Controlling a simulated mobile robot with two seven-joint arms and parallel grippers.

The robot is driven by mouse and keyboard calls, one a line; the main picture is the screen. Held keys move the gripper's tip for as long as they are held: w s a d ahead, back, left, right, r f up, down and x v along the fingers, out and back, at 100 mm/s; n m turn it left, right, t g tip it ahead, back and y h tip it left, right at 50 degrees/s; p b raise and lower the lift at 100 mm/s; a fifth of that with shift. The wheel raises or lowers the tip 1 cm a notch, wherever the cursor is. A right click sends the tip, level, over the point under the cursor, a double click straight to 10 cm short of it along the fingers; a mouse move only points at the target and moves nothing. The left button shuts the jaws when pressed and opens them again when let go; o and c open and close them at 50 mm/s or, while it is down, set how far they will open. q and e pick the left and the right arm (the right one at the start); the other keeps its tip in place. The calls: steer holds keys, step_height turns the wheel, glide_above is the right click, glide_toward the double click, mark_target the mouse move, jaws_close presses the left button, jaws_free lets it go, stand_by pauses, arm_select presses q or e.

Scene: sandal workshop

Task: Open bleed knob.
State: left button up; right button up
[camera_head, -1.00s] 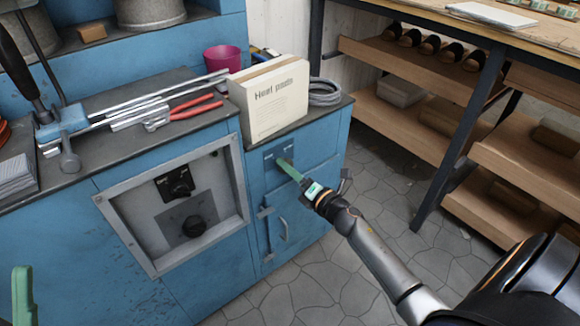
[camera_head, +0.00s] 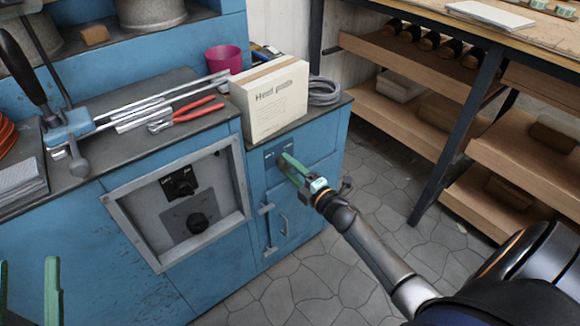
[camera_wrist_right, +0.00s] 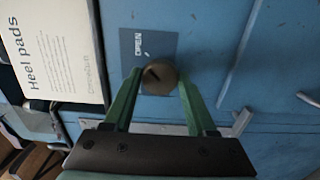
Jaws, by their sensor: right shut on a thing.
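The bleed knob (camera_wrist_right: 160,78) is a small round brownish knob with a dark slot, on a blue cabinet front. A darker plate (camera_wrist_right: 148,45) marked "OPEN" lies behind it. In the right wrist view my right gripper (camera_wrist_right: 160,80) has one green finger on each side of the knob and is shut on it. In the head view my right gripper (camera_head: 288,165) reaches the cabinet front below the box, and its fingers hide most of the knob. My left gripper (camera_head: 28,262) shows at the bottom left edge, its two green fingers apart, with nothing visible between them.
A "Heel pads" box (camera_head: 270,102) stands on the counter just above the knob. A cabinet handle (camera_head: 283,226) and latch (camera_head: 268,230) are below it. A recessed control panel (camera_head: 188,203) is to the left. A shelf rack (camera_head: 440,120) stands right across open floor.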

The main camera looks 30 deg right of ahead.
arm_select(q)
steer(key=shift+f, duration=0.1)
stand_by(0.3)
arm_select(e)
steer(key=o, duration=1.3)
steer(key=shift+o, duration=0.2)
steer(key=shift+s, duration=0.6)
arm_select(q)
steer(key=w+a+f+n+g+y+p, duration=0.1)
steer(key=w+f+n+g+y+p, duration=0.1)
steer(key=f, duration=0.9)
steer(key=shift+w+f+n+g+y, duration=0.2)
steer(key=shift+w+n+g+y, duration=0.6)
steer(key=shift+y, duration=0.6)
arm_select(e)
steer(key=s, duration=1.1)
steer(key=shift+s+d, duration=0.2)
steer(key=shift+d, duration=0.25)
arm_select(q)
steer(key=shift+s, duration=0.2)
